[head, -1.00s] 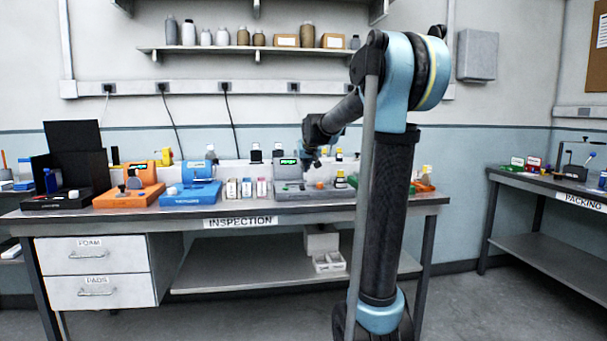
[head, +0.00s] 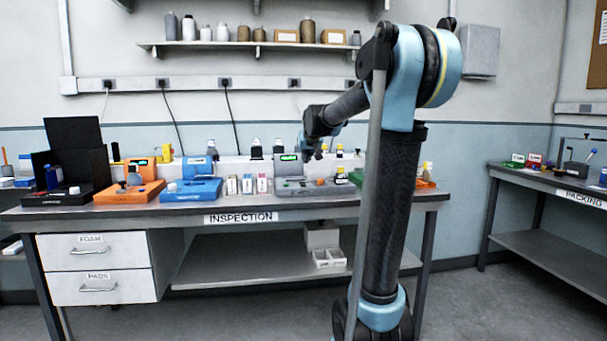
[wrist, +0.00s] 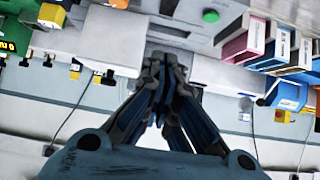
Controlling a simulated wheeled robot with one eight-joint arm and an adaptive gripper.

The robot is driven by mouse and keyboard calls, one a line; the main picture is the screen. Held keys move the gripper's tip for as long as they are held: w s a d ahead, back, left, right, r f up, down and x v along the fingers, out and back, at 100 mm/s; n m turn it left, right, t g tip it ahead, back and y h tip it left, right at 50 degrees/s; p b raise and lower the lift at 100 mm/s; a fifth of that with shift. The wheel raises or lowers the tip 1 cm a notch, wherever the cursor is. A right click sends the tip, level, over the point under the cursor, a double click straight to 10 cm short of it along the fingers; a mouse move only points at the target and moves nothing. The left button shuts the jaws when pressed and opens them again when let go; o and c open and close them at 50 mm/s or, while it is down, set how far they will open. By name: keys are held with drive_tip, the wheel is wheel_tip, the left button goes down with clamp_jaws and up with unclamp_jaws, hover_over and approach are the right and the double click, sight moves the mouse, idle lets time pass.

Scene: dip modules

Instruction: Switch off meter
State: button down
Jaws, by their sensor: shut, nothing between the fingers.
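The grey device (head: 290,188) stands on the inspection bench with a small lit display (head: 288,157) at its back. No readable label tells me whether it is the meter. My gripper (head: 318,156) is over the right part of the grey device in the head view. In the wrist view its fingers (wrist: 163,68) are shut and empty, with the panel beyond them. I cannot tell whether the tips touch it.
A blue device (head: 192,190), an orange device (head: 128,194) and a black device (head: 78,194) stand to the left. Small boxes (head: 247,185) stand between the blue and grey devices. A green device (wrist: 15,45) shows at the wrist view's left. The bench front edge is mostly clear.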

hover_over(302, 184)
drive_tip(key=f, duration=0.6)
drive_tip(key=shift+w+d+f, duration=0.1)
drive_tip(key=shift+d+f, duration=0.05)
drive_tip(key=shift+d, duration=0.05)
wheel_tip(302, 184, down, 3)
drive_tip(key=shift+w, duration=0.1)
drive_tip(key=shift+f, duration=0.45)
drive_tip(key=shift+a, duration=0.2)
